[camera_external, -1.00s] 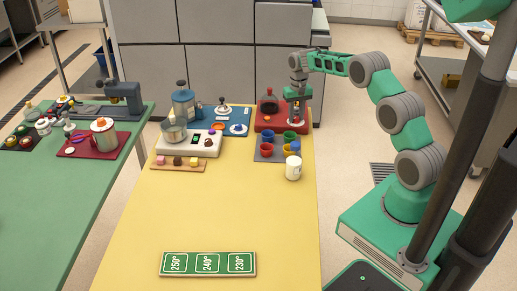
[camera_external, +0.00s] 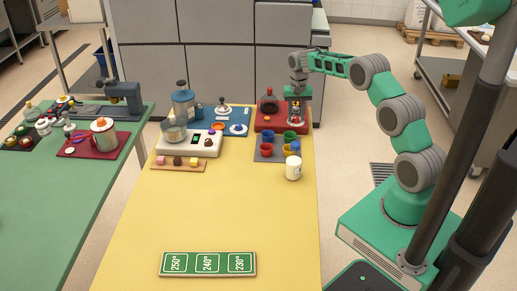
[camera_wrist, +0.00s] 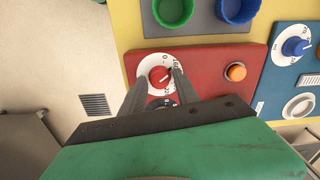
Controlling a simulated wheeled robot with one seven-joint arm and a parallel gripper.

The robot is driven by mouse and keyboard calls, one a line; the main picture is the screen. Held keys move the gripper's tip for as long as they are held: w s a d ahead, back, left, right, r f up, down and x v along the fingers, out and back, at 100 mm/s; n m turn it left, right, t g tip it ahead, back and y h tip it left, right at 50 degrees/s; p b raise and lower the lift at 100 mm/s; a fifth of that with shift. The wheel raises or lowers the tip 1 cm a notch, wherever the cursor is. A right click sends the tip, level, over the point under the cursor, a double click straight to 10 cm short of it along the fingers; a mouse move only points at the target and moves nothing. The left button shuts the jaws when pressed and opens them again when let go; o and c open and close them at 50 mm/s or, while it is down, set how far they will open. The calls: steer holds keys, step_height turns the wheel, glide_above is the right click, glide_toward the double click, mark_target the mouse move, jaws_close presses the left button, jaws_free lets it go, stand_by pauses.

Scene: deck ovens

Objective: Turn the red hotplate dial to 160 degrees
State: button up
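The red hotplate (camera_wrist: 205,70) lies below my gripper in the wrist view; it also shows at the far right end of the yellow table in the external view (camera_external: 262,124). Its red dial (camera_wrist: 159,76) has a white mark and sits on a white ring with numbers, partly hidden by my fingers. I cannot read the setting surely. My gripper (camera_wrist: 160,76) points down over the dial, its two dark fingers apart on either side of it. A small gap seems to show between each finger and the knob. My gripper also shows above the hotplate in the external view (camera_external: 297,119).
An orange button (camera_wrist: 236,72) is on the hotplate, right of the dial. A dark glass flask (camera_external: 269,104) stands on the hotplate. A grey tray with coloured cups (camera_external: 267,152) is in front. A blue panel with a blue dial (camera_wrist: 295,46) lies beside the hotplate.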

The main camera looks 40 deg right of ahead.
mark_target(296, 117)
steer(key=shift+o, duration=1.3)
step_height(296, 117, up, 7)
steer(key=shift+b, duration=0.65)
steer(key=shift+r, duration=0.4)
